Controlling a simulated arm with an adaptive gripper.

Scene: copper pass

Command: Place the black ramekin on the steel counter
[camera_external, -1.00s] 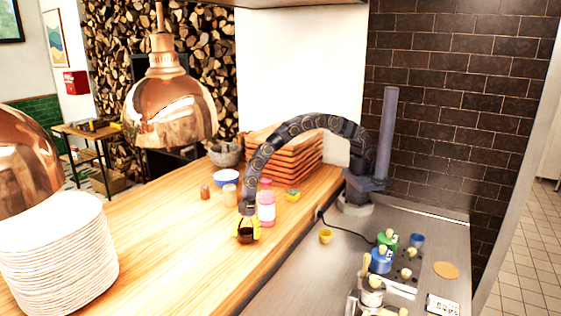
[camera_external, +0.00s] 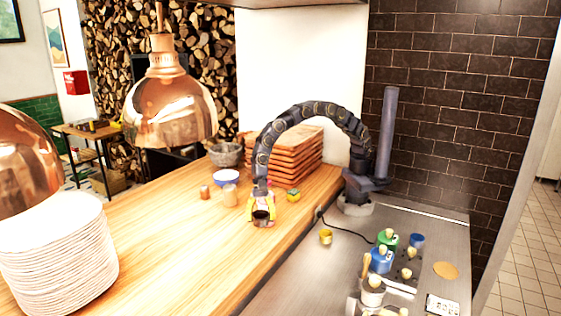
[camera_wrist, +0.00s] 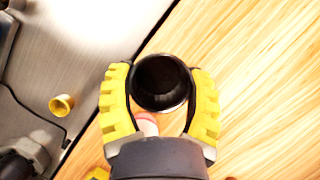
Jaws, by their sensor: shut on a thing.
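The black ramekin (camera_wrist: 161,84) is between the yellow finger pads of my gripper (camera_wrist: 161,92) in the wrist view. In the outside view, my gripper (camera_external: 263,214) is shut on the ramekin (camera_external: 262,216), over the wooden counter near its right edge. I cannot tell how high it is held. The steel counter (camera_external: 290,268) lies to the right of the wooden one; in the wrist view it fills the upper left (camera_wrist: 85,40).
A pink bottle is mostly hidden behind my gripper. Jars, a blue-white bowl (camera_external: 226,177) and stacked orange-brown trays (camera_external: 300,155) stand behind. A yellow cup (camera_external: 326,237) sits on the steel counter, with a cable and several utensils farther right. Steel in front of the cup is clear.

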